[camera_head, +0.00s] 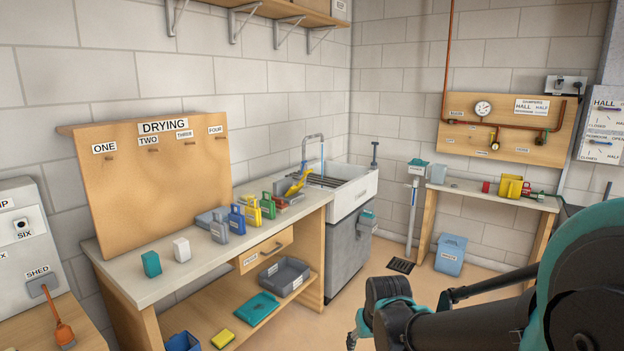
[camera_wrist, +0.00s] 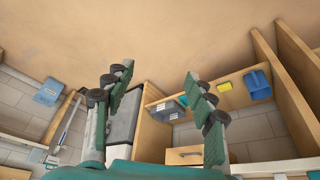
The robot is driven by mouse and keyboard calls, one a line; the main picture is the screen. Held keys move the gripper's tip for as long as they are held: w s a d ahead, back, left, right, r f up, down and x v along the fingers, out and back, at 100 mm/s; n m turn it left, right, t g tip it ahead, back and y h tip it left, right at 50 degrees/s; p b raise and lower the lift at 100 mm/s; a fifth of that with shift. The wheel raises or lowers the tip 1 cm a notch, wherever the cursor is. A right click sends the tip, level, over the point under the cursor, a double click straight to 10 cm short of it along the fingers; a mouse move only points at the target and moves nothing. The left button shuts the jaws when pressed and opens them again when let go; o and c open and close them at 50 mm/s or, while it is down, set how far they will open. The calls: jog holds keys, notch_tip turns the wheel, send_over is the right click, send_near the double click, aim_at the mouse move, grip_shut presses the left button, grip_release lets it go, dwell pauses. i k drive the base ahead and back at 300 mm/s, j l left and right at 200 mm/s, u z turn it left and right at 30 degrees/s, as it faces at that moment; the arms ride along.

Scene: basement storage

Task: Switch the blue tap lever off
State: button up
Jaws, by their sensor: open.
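I cannot make out for certain which part is the blue tap lever. A thin blue upright piece (camera_head: 322,157) shows by the grey sink tap (camera_head: 312,140), over the white sink (camera_head: 352,190). The pipe board (camera_head: 500,146) on the right wall carries small valves and a gauge (camera_head: 482,108); their handles are too small to read clearly. My gripper (camera_head: 360,330) is low in the head view, in front of the bench and well apart from sink and board.
A wooden bench (camera_head: 205,262) with padlocks and blocks stands left of the sink. A small table (camera_head: 490,197) stands under the pipe board.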

aim_at(299, 177)
jog(key=i+l, duration=0.15)
jog(key=i, duration=0.3)
jog(key=i+l, duration=0.15)
jog(key=i, duration=0.35)
jog(key=i+l+u, duration=0.1)
jog(key=i, duration=0.35)
jog(key=i+l, duration=0.25)
jog(key=i, duration=0.2)
jog(key=i+l, duration=0.15)
jog(key=i, duration=0.3)
